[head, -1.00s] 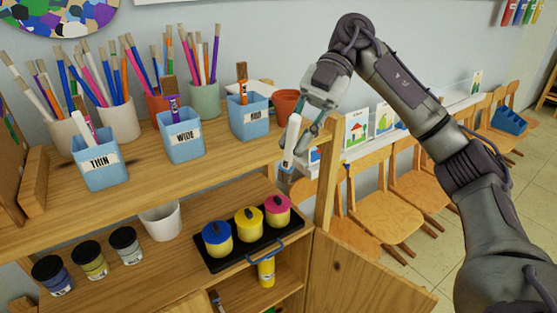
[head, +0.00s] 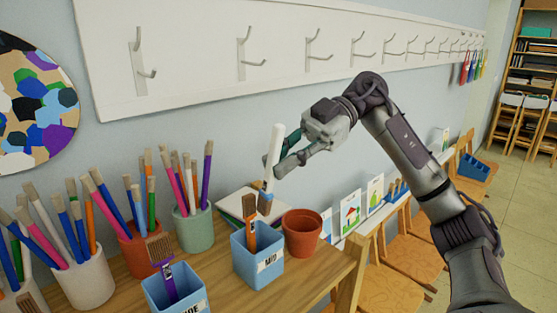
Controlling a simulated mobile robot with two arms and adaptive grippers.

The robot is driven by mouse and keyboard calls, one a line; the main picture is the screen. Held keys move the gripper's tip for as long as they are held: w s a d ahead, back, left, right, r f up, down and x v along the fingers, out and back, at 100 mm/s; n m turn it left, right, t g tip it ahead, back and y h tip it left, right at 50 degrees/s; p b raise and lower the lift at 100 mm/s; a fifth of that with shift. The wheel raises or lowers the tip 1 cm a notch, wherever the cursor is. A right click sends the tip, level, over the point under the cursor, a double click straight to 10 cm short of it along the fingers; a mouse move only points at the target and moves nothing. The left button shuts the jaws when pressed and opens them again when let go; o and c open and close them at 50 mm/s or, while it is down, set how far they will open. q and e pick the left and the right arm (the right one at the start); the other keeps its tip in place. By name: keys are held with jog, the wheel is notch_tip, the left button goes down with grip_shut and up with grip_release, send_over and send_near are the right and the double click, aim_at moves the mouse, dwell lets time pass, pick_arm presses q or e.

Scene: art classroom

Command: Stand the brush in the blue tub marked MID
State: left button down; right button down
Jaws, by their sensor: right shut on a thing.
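The blue tub marked MID (head: 243,268) stands on the wooden shelf top, with an orange-handled brush (head: 250,236) in it, brown bristles up. My right gripper (head: 275,167) is shut on a brush with a thick white handle (head: 275,145). The held brush is nearly upright, its darker end down, above and slightly right of the tub. In the picture, its lower end comes close to the standing brush and the tub's far rim; I cannot tell the exact gap. My left gripper is not in view.
A terracotta pot (head: 302,235) stands just right of the tub. The blue tub marked WIDE (head: 190,296), partly cut off, is at left. Brush-filled pots, including a green one (head: 194,228), stand behind. A white hook rail (head: 200,60) runs along the wall above.

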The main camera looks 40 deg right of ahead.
aim_at(273, 194)
jog(key=f+b, duration=0.1)
jog(key=f, duration=0.1)
jog(key=w+f+b, duration=0.1)
jog(key=f+b, duration=0.1)
jog(key=w+f+b, duration=0.1)
jog(key=f, duration=0.1)
jog(key=shift+w+a, duration=0.1)
jog(key=shift+w, duration=0.15)
jog(key=shift+s+f+b, duration=0.1)
jog(key=shift+f+b, duration=0.5)
jog(key=shift+b, duration=0.05)
jog(key=f+b, duration=0.2)
jog(key=shift+s+f, duration=0.35)
jog(key=shift+s, duration=0.05)
jog(key=c, duration=1.1)
grip_release()
